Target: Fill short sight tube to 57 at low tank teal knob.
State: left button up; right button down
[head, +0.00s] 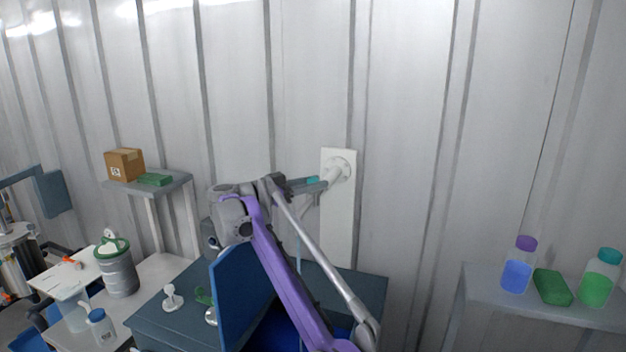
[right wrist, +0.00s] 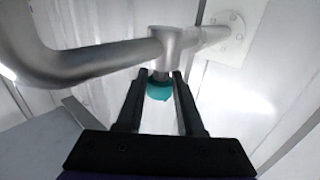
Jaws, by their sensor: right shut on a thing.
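The teal knob (right wrist: 160,90) is on the underside of a metal pipe fitting in the right wrist view. It also shows as a small teal patch (head: 312,180) in the head view. My right gripper (head: 318,184) is shut on the knob. In the right wrist view its two dark fingers (right wrist: 158,92) stand on either side of it. The metal pipe (right wrist: 100,58) bends down at the left and runs to a round wall flange. The low tank and the short sight tube's scale and level cannot be made out; my arm and a blue panel hide much of that area. My left gripper is not in view.
A white wall plate (head: 340,215) carries the pipe. A shelf (head: 540,305) at right holds bottles and a green block. A box (head: 124,165) sits on a shelf at left.

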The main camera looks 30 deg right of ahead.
jog(key=shift+m+g, duration=0.3)
jog(key=shift+g, duration=0.2)
jog(key=shift+r, duration=0.1)
jog(key=c, duration=0.5)
grip_release()
jog(key=shift+a, duration=0.1)
jog(key=a, duration=1)
jog(key=shift+a, duration=0.3)
